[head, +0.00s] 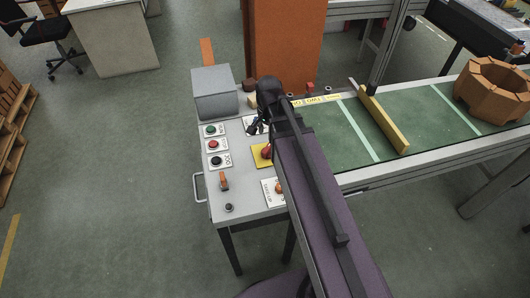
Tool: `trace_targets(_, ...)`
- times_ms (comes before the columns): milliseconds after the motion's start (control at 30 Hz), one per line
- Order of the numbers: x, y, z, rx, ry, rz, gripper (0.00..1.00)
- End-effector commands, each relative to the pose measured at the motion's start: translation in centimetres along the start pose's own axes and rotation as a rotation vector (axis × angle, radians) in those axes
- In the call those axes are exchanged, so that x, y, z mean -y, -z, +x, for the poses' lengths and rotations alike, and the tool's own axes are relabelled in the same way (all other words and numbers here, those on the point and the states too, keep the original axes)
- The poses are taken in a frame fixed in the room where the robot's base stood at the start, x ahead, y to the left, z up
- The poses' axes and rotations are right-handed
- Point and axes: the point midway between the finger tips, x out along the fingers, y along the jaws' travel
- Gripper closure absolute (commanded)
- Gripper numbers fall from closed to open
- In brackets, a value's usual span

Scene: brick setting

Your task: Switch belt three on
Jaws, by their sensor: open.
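A control desk (250,207) stands in the middle of the head view. On its left side are a green button (211,130), a red button (213,144) and a black button (216,160), each on a white label plate. An orange lever switch (224,181) and a black knob (229,208) are nearer the front. A red mushroom button (266,153) sits on a yellow plate, partly behind my arm. I cannot tell which control is belt three's. My gripper (256,127) is open and empty above the desk's back part, hiding some of the panel.
A grey box (214,92) stands on the desk's back left. The green conveyor belt (415,125) runs right, with a yellow bar (383,118) across it and a brown brick ring (492,90) on it. An orange pillar (280,45) stands behind. Floor left of the desk is clear.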

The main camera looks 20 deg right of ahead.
Motion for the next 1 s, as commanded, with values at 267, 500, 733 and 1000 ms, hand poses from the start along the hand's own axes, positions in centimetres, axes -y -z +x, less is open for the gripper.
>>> trace_targets(267,0.0,0.0,2.6,0.0,0.0,0.001,0.4)
trace_targets(500,0.0,0.0,4.4,0.0,0.0,0.001,0.4)
trace_targets(733,-0.1,0.1,6.2,0.0,0.0,0.001,0.4)
trace_targets(1000,-0.1,0.1,8.0,0.0,0.0,0.002,0.4)
